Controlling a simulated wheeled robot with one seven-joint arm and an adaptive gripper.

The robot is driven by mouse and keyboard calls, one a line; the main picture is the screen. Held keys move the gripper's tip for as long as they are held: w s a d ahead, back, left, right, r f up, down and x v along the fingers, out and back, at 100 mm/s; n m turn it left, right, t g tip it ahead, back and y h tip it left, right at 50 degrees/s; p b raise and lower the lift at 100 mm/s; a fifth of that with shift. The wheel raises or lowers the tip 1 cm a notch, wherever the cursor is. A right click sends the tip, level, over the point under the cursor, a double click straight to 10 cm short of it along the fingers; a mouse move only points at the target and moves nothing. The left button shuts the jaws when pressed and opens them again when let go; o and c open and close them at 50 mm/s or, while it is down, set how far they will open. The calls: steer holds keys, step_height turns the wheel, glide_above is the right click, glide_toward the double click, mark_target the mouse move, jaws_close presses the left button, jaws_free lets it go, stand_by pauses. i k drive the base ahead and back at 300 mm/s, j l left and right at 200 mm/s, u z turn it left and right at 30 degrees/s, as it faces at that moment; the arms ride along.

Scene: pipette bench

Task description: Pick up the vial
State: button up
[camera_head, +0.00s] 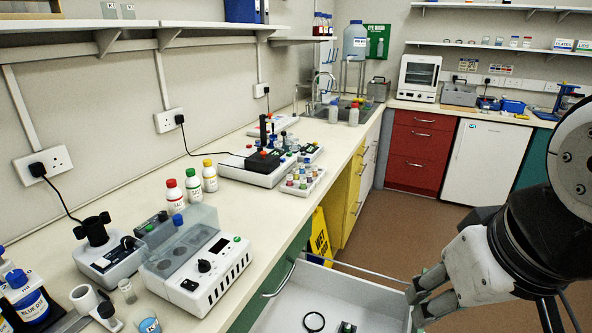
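Several small vials with coloured caps stand in a white rack (303,187) on the left bench; a single vial among them (303,183) is too small to make out well. Which vial the task names cannot be told. A small clear vessel (127,291) stands at the front left of the bench, perhaps a vial or beaker. My gripper (416,305) is at the lower right, beside the right side of an open drawer (375,293) and apart from the rack. Its fingers look spread, with nothing seen between them.
The open drawer holds a black ring (314,321) and a small dark item (347,327). A white instrument with a clear lid (195,262) and capped bottles (193,186) stand on the bench. A yellow wet-floor sign (320,236) stands behind the drawer. The brown floor (400,222) beyond is clear.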

mark_target(125, 285)
steer(key=u, duration=1.25)
